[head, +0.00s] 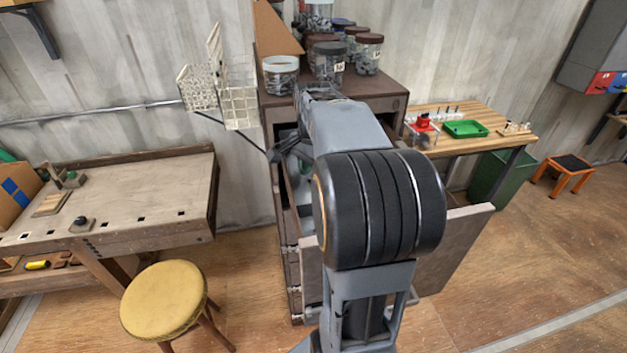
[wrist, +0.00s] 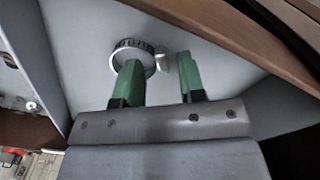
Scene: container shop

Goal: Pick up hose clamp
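The hose clamp (wrist: 118,52) is a metal ring with a slotted band and a small screw housing on its right side. In the wrist view it lies on the grey drawer bottom (wrist: 85,50). My gripper (wrist: 158,62) has two green fingers set apart, with a gap between them. The left fingertip overlaps the ring's lower part in the picture, and the screw housing shows between the fingertips. I cannot tell whether the fingers touch the clamp. In the head view my arm hides most of the open drawer (head: 455,240), and the clamp does not show.
The brown cabinet (head: 385,85) above the drawer bears several jars. A brown wooden edge (wrist: 215,25) runs close above the fingers in the wrist view. A workbench (head: 130,190) and a yellow stool (head: 163,300) stand to the left. Open floor lies to the right.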

